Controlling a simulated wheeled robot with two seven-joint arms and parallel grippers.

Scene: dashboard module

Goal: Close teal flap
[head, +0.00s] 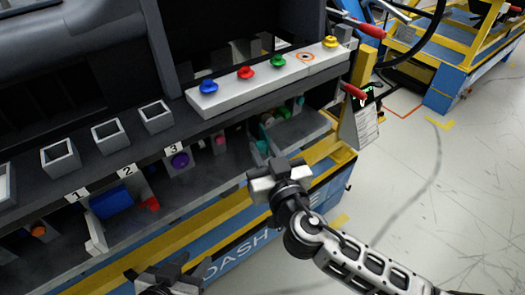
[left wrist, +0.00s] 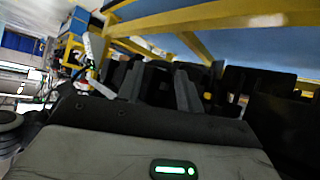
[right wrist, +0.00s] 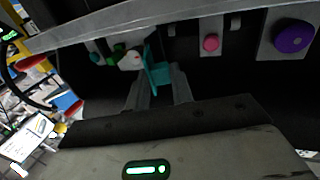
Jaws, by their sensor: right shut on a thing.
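A teal piece (head: 262,146), which I take to be part of the teal flap, shows at the right end of the lower shelf, beside a grey panel (head: 300,130). My right gripper (head: 262,172) is at it from the front. In the right wrist view the teal piece (right wrist: 159,76) stands between the fingers, and the gripper (right wrist: 160,90) is shut on it; the exact contact is partly hidden. My left gripper (head: 165,268) is low at the bottom of the head view, away from the flap. In the left wrist view its fingers (left wrist: 160,88) are apart and empty.
A white strip (head: 270,82) with coloured knobs runs above the shelf. A purple knob (head: 180,160), a pink knob (head: 220,138) and a blue block (head: 111,201) lie to the left. A yellow rail (head: 225,217) runs along the front. Open floor lies right.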

